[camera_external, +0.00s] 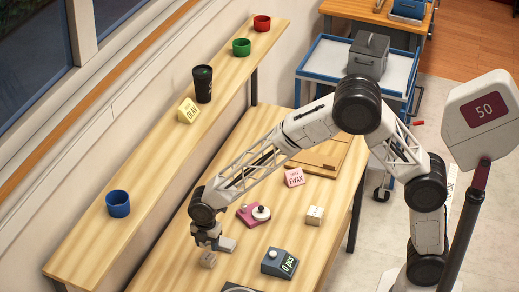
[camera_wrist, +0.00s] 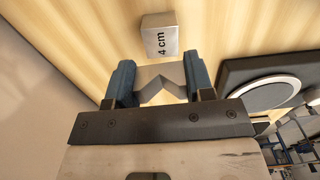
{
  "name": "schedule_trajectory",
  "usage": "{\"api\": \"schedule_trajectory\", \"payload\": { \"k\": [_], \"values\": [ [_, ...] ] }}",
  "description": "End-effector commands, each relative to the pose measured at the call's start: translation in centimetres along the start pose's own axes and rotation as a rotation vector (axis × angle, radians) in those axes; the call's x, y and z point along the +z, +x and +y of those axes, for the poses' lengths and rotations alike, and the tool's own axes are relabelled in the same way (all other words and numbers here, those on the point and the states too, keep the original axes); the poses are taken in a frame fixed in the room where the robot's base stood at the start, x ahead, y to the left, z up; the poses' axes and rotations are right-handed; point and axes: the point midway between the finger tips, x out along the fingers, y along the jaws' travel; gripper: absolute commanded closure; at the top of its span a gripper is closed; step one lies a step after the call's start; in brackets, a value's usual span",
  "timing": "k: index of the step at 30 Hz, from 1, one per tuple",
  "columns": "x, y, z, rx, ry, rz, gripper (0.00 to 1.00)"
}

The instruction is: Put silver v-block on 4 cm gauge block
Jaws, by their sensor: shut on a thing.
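The silver v-block (camera_wrist: 160,82) is between the two blue fingers of my gripper (camera_wrist: 159,84) in the wrist view, its V notch visible. My gripper is shut on it. The 4 cm gauge block (camera_wrist: 158,36), a small pale metal block with "4 cm" on its face, stands just past the fingertips, and a gap of table shows between it and the v-block. In the external view my gripper (camera_external: 212,242) is low over the near left part of the table. A small block (camera_external: 208,261), apparently the gauge block, is just below it. The v-block is hard to make out there.
A dark device with a pale round disc (camera_wrist: 262,97) is close on the right in the wrist view. A shelf (camera_external: 150,180) runs along the left.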

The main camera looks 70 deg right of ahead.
Motion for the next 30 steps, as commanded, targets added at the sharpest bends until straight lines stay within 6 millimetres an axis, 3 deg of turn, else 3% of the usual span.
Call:
{"api": "schedule_trajectory", "payload": {
  "k": [12,27,28,30],
  "values": [
    [0.0,3.3,0.0,-0.002,0.000,0.000,0.75],
    [0.0,3.8,0.0,0.000,0.000,0.000,0.75],
    [0.0,3.8,0.0,0.000,0.000,0.000,0.47],
    [0.0,3.8,0.0,0.000,0.000,0.000,0.36]
  ]
}}
